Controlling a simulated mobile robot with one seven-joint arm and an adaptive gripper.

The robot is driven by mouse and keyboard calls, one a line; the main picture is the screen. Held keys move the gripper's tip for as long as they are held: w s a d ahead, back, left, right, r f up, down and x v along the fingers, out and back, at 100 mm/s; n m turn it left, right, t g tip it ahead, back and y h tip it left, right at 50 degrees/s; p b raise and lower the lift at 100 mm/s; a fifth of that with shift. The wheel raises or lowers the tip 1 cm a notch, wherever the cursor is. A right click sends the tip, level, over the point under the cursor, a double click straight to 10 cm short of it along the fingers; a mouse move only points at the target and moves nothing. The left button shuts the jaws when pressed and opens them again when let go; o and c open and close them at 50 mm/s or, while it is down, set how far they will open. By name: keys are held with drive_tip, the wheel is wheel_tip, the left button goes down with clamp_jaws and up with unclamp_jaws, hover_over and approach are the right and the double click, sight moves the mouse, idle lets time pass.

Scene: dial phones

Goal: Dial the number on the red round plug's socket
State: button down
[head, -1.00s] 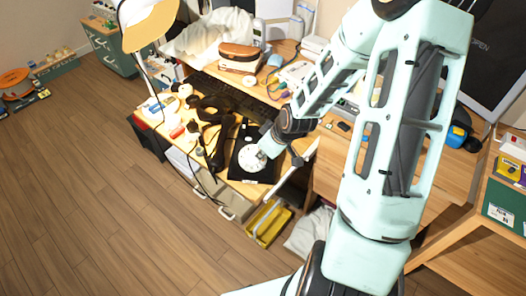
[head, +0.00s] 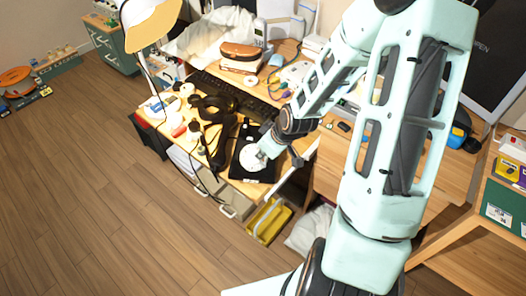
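A black phone with a round white dial (head: 251,158) lies near the front edge of the wooden desk. My gripper (head: 263,154) is at the dial's right side, over or touching it; I cannot tell which. Its fingers are too small and partly hidden to tell whether they are open or shut. A black handset or cable bundle (head: 218,135) lies left of the phone. A small red object (head: 179,131) lies among pale round pieces on the desk's left part; I cannot tell whether it is a plug. No socket number is readable.
A black keyboard (head: 235,95) lies behind the phone. A brown pouch (head: 241,52) sits at the back of the desk. A lamp (head: 150,25) stands at the left. A yellow bin (head: 268,221) is below the desk front.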

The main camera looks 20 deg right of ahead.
drive_tip(key=shift+w+a+r+b, duration=0.25)
drive_tip(key=shift+w+a+b, duration=0.1)
drive_tip(key=shift+w+a, duration=0.5)
drive_tip(key=shift+w+a+r+b, duration=0.25)
drive_tip(key=shift+w+a+b, duration=0.05)
drive_tip(key=shift+w+a, duration=0.5)
drive_tip(key=shift+w+a+r+b, duration=0.25)
drive_tip(key=shift+w+a+b, duration=0.1)
drive_tip(key=shift+w+a, duration=0.5)
drive_tip(key=shift+s, duration=0.1)
drive_tip(key=shift+f, duration=0.15)
drive_tip(key=shift+w+d+f+b, duration=0.1)
drive_tip(key=shift+w+f+b, duration=0.1)
drive_tip(key=shift+f+b, duration=0.25)
drive_tip(key=shift+w+d+f+b, duration=0.1)
drive_tip(key=shift+w+f+b, duration=0.1)
drive_tip(key=shift+f+b, duration=0.15)
drive_tip(key=shift+w+d+r+p, duration=0.2)
drive_tip(key=shift+d+p, duration=0.3)
drive_tip(key=shift+p, duration=0.1)
drive_tip(key=shift+d, duration=0.1)
